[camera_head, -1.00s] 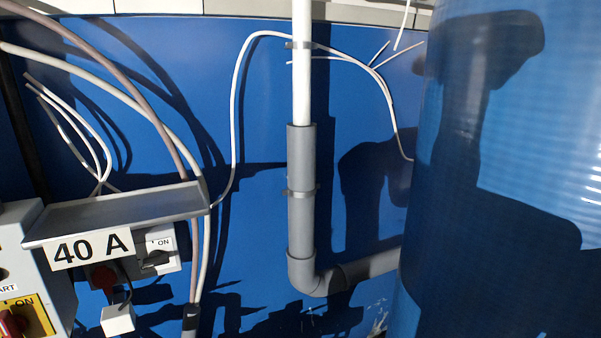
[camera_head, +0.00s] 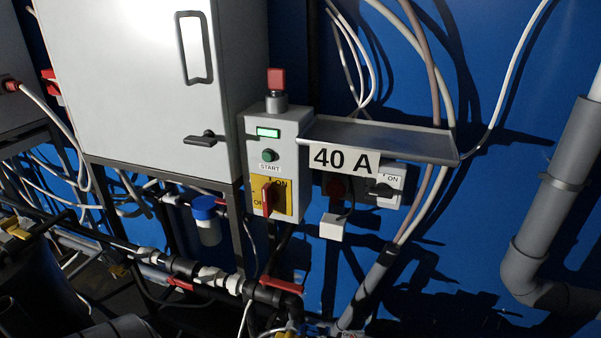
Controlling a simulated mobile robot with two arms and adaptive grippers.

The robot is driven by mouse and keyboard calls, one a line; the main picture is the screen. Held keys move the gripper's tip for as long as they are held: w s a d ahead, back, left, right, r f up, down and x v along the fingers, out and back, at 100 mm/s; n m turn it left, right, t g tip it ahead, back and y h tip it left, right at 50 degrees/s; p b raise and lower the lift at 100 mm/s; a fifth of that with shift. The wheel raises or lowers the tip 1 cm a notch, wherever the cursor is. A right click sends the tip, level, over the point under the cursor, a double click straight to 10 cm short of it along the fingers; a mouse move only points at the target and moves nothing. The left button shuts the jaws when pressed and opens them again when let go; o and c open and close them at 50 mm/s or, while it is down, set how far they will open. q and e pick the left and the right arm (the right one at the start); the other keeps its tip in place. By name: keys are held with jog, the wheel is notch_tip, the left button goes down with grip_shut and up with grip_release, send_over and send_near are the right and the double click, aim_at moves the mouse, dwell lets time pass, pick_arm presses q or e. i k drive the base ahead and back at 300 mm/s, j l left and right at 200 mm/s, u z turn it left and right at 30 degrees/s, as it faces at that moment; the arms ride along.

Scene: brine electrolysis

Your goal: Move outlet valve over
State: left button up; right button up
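A valve with a red lever handle (camera_head: 283,285) sits on the black pipe run low in the middle of the head view. A second red handle (camera_head: 180,284) shows further left on the lower pipes. I cannot tell which of these, if either, is the outlet valve. The valve bodies are small and partly in shadow. Neither of my grippers is in view.
A grey control box (camera_head: 275,165) carries a green START button, a red-yellow switch and a red top knob. Beside it are a shelf marked 40 A (camera_head: 385,138), a white cabinet (camera_head: 150,90), a blue-capped filter (camera_head: 207,222) and a grey pipe (camera_head: 555,190).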

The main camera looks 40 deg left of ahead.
aim_at(265, 280)
jog(key=u, duration=1.55)
jog(key=k+z, duration=0.1)
jog(key=k+j, duration=0.05)
